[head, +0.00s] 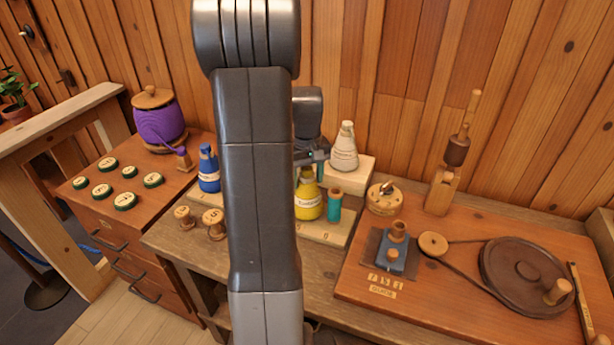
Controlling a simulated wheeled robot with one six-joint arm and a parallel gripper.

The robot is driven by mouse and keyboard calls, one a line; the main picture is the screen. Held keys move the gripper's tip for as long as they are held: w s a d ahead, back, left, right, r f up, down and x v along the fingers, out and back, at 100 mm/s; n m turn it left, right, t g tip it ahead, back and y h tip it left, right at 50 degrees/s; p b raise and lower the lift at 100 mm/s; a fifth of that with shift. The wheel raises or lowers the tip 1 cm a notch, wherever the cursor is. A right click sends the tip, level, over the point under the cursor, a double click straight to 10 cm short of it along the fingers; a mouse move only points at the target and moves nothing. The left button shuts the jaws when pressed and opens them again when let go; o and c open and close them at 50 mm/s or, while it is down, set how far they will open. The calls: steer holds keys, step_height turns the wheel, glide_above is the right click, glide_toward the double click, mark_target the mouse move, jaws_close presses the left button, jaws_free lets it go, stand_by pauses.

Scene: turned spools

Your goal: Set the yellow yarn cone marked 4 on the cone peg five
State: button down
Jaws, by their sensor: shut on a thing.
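The yellow yarn cone (307,200) stands upright at the middle of the bench, with a pale label too small to read. My gripper (313,160) is at its narrow top, shut on it, and partly hidden behind my own arm. The cone is over or on the pale peg board (325,234), which has small marks on its front edge. I cannot tell whether its base touches the board or which peg is under it; the pegs there are hidden.
A teal spool (334,206) stands close to the yellow cone's right. A white cone (345,149) stands behind on a raised block, and a blue cone (209,171) is left of my arm. Two wooden spools (215,224) sit at front left. A belt-and-wheel winder (525,272) fills the right.

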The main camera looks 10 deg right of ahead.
steer(key=shift+f+b, duration=0.3)
steer(key=shift+f, duration=0.25)
stand_by(0.8)
steer(key=c, duration=0.8)
jaws_free()
steer(key=shift+c, duration=0.2)
steer(key=shift+r+p, duration=4.35)
steer(key=shift+r, duration=1.2)
steer(key=shift+f, duration=0.15)
step_height(320, 180, down, 9)
steer(key=b, duration=0.7)
steer(key=shift+r, duration=0.2)
